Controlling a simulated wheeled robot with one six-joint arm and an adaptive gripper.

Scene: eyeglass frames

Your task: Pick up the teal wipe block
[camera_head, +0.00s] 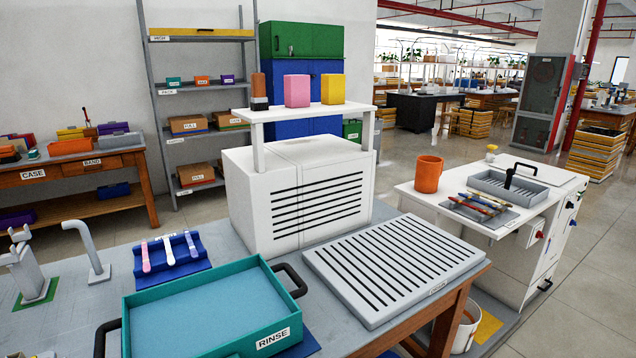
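No block is clearly readable as the teal wipe block. A small teal box with a label (173,82) sits on the back shelf rack, left of an orange and a purple one. A tiny teal item (33,154) lies on the left wooden bench, too small to make out. A pink block (297,91) and a yellow block (331,88) stand on the white raised shelf (313,112), right of a brown and black upright item (259,91). My gripper is not in view.
A teal RINSE tray (272,340) with dark handles fills the near bench front. A slotted drying rack (393,265) lies to its right, a white slatted box (255,205) behind. Blue holder (195,265) and grey posts stand left. An orange mug (428,174) sits on the white cart.

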